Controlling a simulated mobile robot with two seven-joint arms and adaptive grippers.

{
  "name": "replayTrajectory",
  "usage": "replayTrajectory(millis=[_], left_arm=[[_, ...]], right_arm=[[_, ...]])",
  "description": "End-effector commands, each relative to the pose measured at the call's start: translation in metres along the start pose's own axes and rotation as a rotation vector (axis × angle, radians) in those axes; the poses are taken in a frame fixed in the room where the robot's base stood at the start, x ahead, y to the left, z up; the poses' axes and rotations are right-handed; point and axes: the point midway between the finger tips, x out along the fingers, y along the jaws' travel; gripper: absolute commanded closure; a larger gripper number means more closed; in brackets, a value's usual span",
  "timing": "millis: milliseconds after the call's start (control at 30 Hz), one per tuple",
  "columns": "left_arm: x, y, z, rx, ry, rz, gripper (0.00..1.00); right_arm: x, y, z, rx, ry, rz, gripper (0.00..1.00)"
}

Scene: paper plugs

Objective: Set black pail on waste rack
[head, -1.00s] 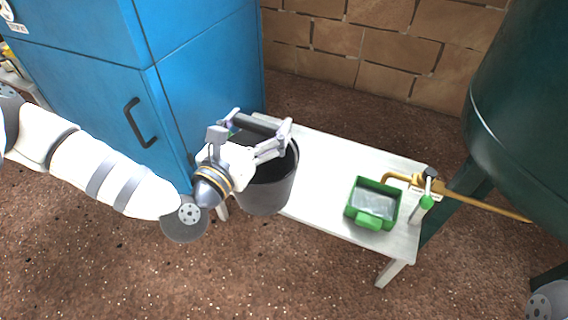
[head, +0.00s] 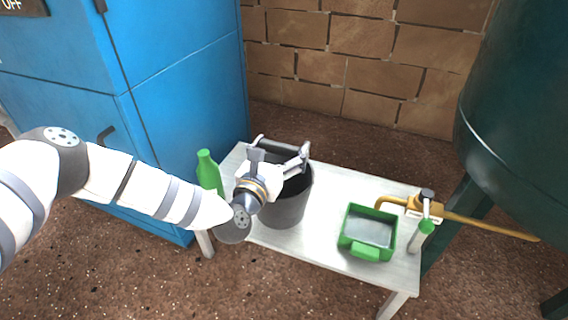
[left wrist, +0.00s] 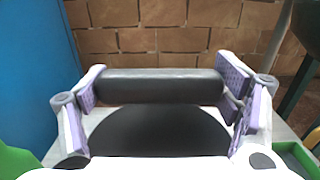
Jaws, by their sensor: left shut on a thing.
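The black pail (head: 287,209) is dark grey-black and upright, over the left part of a pale bench (head: 331,185) that appears to be the waste rack. I cannot tell whether its base touches the top. My left gripper (head: 281,152) is shut on the pail's handle bar. In the left wrist view the black bar (left wrist: 160,86) lies between the two fingers, with the dark pail (left wrist: 160,132) below it. My arm and gripper hide part of the pail's left side. My right gripper is not in view.
A green bottle (head: 208,173) stands at the bench's left end, close to my gripper. A green tray (head: 365,252) and a brass tap (head: 425,207) are at the right. A blue cabinet (head: 185,95) and a dark green tank (head: 520,120) flank the bench.

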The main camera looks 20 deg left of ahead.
Motion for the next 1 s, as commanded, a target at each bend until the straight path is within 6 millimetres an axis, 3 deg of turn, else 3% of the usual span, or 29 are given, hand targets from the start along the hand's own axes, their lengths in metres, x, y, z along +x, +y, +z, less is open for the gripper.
replayTrajectory(millis=[167,333,667,700,767,1000], left_arm=[[0.010,-0.002,-0.012,0.001,-0.003,0.001,0.79],[0.010,-0.003,-0.040,0.001,0.000,0.001,0.79],[0.010,-0.002,-0.043,0.000,-0.003,0.001,0.79],[0.009,-0.002,-0.044,0.001,0.000,0.001,0.13],[0.009,-0.002,-0.043,0.001,-0.001,0.001,0.00],[0.009,-0.002,-0.043,0.001,-0.001,0.001,0.00]], right_arm=[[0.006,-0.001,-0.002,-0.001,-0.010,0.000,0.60],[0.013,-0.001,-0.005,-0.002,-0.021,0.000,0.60],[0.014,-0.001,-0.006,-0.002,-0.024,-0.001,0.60],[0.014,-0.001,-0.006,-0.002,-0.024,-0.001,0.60],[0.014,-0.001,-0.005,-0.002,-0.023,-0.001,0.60],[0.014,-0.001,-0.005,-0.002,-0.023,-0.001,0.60]])
